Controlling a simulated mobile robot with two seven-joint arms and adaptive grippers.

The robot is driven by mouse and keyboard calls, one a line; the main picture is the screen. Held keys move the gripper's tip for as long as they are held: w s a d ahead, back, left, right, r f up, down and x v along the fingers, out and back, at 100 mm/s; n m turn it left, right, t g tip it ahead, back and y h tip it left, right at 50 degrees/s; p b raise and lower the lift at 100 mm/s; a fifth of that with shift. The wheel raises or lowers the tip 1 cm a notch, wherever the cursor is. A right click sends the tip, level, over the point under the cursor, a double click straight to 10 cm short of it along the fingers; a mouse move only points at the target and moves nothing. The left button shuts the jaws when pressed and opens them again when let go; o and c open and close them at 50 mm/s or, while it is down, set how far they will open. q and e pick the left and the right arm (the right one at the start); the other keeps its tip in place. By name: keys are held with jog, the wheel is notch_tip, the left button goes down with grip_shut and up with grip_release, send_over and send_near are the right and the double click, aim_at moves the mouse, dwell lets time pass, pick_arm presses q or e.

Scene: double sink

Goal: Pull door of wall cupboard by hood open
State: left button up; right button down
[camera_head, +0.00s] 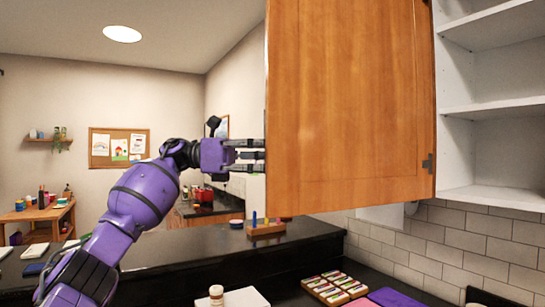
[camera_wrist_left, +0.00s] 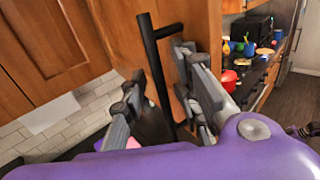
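The wooden wall cupboard door (camera_head: 350,100) stands swung open, with its hinge (camera_head: 428,163) on the right beside the white cupboard interior (camera_head: 490,120). My left gripper (camera_head: 258,156) is at the door's free left edge, its fingertips partly hidden by the door. In the left wrist view, the black bar handle (camera_wrist_left: 154,60) runs between the spread fingers of the left gripper (camera_wrist_left: 160,100). The fingers look open around the bar; firm contact is not visible. My right gripper is not in view.
A dark counter (camera_head: 200,250) runs below, holding a small jar (camera_head: 216,294), a peg toy (camera_head: 266,228) and a tray of small packets (camera_head: 335,288). The cupboard shelves (camera_head: 500,108) are empty where visible. Open room lies left of the door.

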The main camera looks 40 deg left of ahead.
pick_arm(q)
jog(key=shift+w+d, duration=0.1)
jog(key=shift+d, duration=0.1)
jog(key=v, duration=1.2)
jog(key=shift+f, duration=0.15)
